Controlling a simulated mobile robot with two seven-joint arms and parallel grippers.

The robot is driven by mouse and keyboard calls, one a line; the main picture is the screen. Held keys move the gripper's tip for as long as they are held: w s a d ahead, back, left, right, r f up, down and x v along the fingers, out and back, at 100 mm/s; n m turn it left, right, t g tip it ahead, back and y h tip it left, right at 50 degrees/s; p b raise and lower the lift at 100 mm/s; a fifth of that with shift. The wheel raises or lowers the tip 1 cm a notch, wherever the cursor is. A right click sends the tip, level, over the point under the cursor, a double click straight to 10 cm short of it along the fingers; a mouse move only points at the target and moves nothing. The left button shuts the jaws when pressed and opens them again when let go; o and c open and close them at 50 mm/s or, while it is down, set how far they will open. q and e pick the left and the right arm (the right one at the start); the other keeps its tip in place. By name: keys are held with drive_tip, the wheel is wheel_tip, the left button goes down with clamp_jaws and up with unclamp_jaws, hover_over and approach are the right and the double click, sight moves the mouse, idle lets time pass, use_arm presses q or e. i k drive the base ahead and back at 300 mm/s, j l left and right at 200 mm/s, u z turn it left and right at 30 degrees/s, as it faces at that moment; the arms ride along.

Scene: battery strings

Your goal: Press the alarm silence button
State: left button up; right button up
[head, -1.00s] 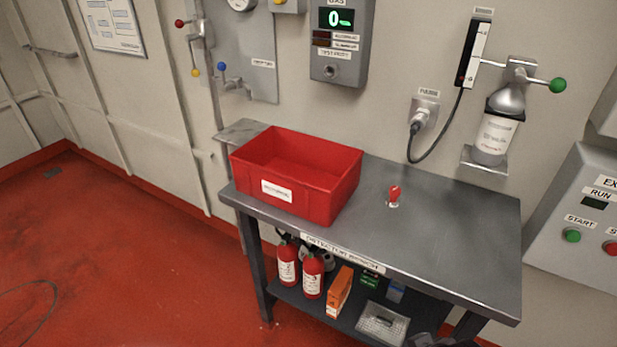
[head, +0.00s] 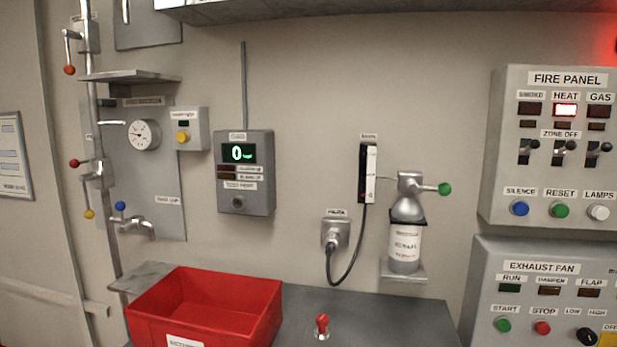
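The fire panel (head: 545,180) is a grey box on the wall at the right of the head view. Its blue button (head: 519,208) sits under the label SILENCE at the lower left of the panel. A green RESET button (head: 560,210) and a white LAMPS button (head: 599,212) are in the same row. The HEAT indicator (head: 565,110) is lit red; the SMOKE and GAS indicators look dark. Neither of my grippers is in view.
An exhaust fan panel (head: 482,300) is just below the fire panel. A bench (head: 390,308) carries a red bin (head: 255,310) and a small red-topped item (head: 322,325). A gas meter (head: 245,200) and a bottle on a bracket (head: 405,245) are on the wall. A red glow shows at the top right.

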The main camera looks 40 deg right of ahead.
sight(522, 210)
drive_tip(key=z, duration=2.45)
